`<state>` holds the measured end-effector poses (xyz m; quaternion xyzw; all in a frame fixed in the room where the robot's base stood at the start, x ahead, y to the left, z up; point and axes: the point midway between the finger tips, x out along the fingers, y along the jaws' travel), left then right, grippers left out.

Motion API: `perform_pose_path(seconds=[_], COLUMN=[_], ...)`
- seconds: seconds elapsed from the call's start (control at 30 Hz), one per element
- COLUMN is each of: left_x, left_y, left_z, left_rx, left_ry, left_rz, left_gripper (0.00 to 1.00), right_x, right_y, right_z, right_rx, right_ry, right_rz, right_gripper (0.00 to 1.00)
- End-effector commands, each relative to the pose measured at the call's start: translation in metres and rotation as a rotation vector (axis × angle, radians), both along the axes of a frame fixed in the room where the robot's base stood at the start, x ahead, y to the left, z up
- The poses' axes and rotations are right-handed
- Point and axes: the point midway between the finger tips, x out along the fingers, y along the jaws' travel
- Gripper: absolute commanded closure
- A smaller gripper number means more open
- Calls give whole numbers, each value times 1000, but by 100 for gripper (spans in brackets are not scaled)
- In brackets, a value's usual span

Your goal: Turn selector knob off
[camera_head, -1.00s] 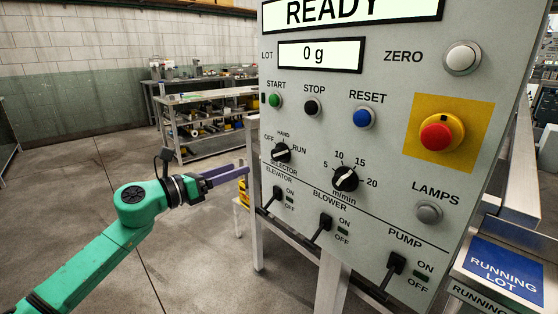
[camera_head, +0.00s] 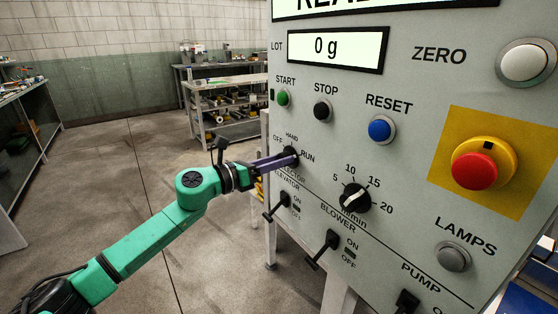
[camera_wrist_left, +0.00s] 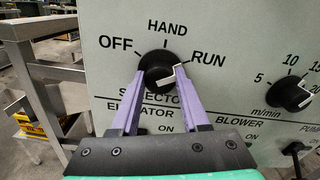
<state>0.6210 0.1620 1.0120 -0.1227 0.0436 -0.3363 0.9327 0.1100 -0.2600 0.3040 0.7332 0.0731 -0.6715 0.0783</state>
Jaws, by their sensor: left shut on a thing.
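The black selector knob (camera_wrist_left: 157,68) sits on the grey panel among the labels OFF, HAND and RUN. In the left wrist view its white mark points right, toward RUN. The knob (camera_head: 292,151) also shows in the head view, partly hidden by the fingers. My left gripper (camera_head: 288,158) has its purple fingers at the knob. In the left wrist view the fingers (camera_wrist_left: 160,76) lie on either side of the knob and are shut on it. My right gripper is in neither view.
The speed dial (camera_head: 355,197) is right of the selector. Elevator (camera_head: 284,199) and blower (camera_head: 332,239) switches jut out below. The START (camera_head: 283,97), STOP (camera_head: 322,109) and RESET (camera_head: 381,128) buttons sit above, the red emergency button (camera_head: 474,170) to the right.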

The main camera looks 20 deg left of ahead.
Motion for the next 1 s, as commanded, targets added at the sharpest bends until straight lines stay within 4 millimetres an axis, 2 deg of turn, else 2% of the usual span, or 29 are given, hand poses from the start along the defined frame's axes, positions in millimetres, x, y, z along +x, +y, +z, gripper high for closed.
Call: perform_pose_path(seconds=[0.07, 0.47, 1.0], left_x=[0, 0, 0], left_y=[0, 0, -1], left_z=[0, 1, 3], left_rx=[0, -45, -372], left_ry=[0, 40, 311], left_rz=[-1, -2, -2], left_gripper=[100, 100, 100], right_x=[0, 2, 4], right_y=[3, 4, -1], right_z=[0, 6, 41], right_rx=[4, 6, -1], right_ry=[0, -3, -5], right_rz=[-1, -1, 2], right_gripper=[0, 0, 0])
